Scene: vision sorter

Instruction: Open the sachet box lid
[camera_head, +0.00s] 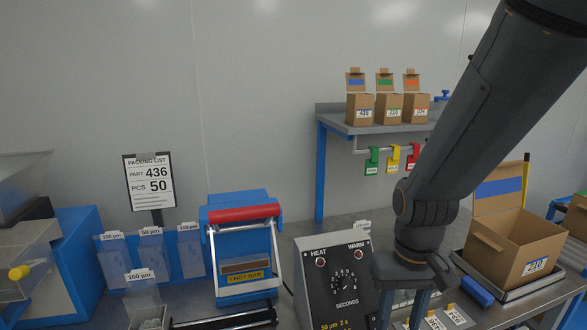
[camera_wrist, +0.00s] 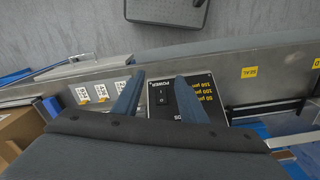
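No container in view is marked as a sachet box, so I cannot tell which one it is. A large cardboard carton (camera_head: 508,250) with a white number label stands at the right in the head view. Its back flap with a blue stripe is up and its top looks open.
A hot-bar sealer (camera_head: 243,255) with a red handle stands left of the control box. Clear sachet holders (camera_head: 151,254) and a packing list (camera_head: 150,180) are further left. Three small cartons (camera_head: 389,108) stand on the back shelf. Number cards (camera_wrist: 101,91) lie near my gripper.

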